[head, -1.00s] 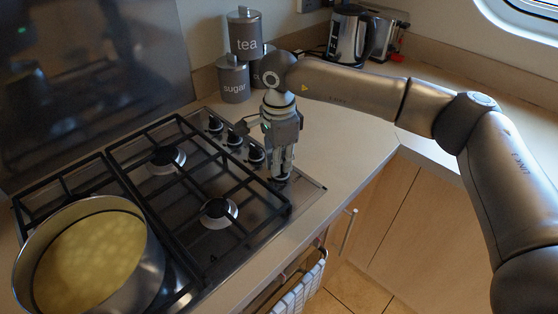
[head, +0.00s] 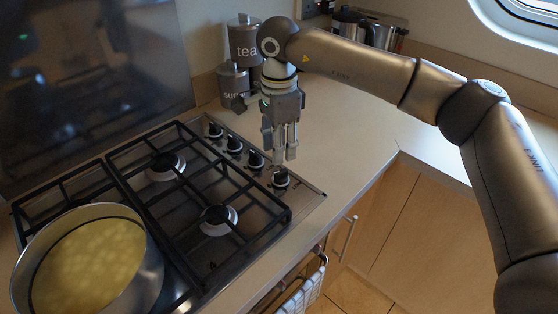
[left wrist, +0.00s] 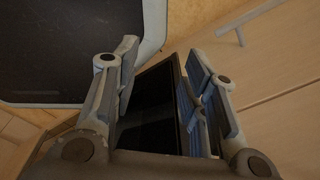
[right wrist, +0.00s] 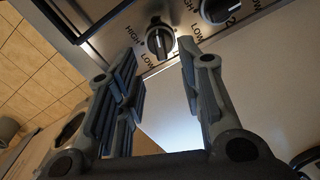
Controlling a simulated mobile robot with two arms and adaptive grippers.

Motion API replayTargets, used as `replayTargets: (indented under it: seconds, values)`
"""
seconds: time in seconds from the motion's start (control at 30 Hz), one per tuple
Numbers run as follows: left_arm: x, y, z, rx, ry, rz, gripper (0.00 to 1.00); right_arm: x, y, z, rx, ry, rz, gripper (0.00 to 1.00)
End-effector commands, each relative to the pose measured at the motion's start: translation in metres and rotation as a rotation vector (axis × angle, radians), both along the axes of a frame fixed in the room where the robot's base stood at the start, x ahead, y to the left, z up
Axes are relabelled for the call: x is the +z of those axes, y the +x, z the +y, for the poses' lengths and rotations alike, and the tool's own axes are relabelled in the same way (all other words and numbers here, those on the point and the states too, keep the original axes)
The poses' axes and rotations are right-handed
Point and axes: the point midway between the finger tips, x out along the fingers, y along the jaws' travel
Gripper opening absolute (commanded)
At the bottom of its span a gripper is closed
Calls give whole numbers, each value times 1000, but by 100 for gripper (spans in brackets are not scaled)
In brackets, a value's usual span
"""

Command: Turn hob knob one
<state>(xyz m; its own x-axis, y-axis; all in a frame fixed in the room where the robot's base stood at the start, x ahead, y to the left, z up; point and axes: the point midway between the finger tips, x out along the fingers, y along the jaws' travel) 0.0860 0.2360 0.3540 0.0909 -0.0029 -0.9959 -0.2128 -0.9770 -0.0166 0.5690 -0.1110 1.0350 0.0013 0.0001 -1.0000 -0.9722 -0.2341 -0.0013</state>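A row of several black hob knobs runs along the right side of the steel hob (head: 305,197). The front knob (head: 281,179) is nearest the worktop's front edge; the others, such as the back knob (head: 215,131), stand behind it. My right gripper (head: 281,157) hangs just above and behind the front knob, apart from it. In the right wrist view a knob (right wrist: 160,41) with a pale pointer line shows beyond the open, empty fingers (right wrist: 158,58), among LOW and HIGH marks. Which knob is number one I cannot read. My left gripper (left wrist: 163,62) is open and empty, away from the hob.
A large pot (head: 150,265) with yellow contents stands on the front left of the hob. Black pan grates (head: 190,215) cover the burners. The worktop right of the knobs (head: 345,135) is clear.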

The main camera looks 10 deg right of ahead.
Motion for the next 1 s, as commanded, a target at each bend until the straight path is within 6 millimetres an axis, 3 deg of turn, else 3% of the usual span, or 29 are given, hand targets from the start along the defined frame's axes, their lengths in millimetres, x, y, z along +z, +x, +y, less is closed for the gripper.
replayTargets:
  seconds: [0.1, 0.3, 0.63, 0.9, 1.0]
  values:
    - [0, 0, 0, 0, 0, -1, 40, 25, 1, 0, -1, 2, -3, 35]
    - [0, 1, -1, 0, -1, -1, 40, 48, 0, 0, 0, 0, 0, 35]
    - [0, 1, -1, 0, -1, -1, 40, 52, 0, 0, 0, 1, 1, 35]
    - [5, 1, -1, -1, -1, -1, 40, 53, 0, 0, -68, 0, 2, 3]
    - [10, 1, -1, -1, -1, -1, 40, 53, 1, 0, -160, 0, 2, 0]
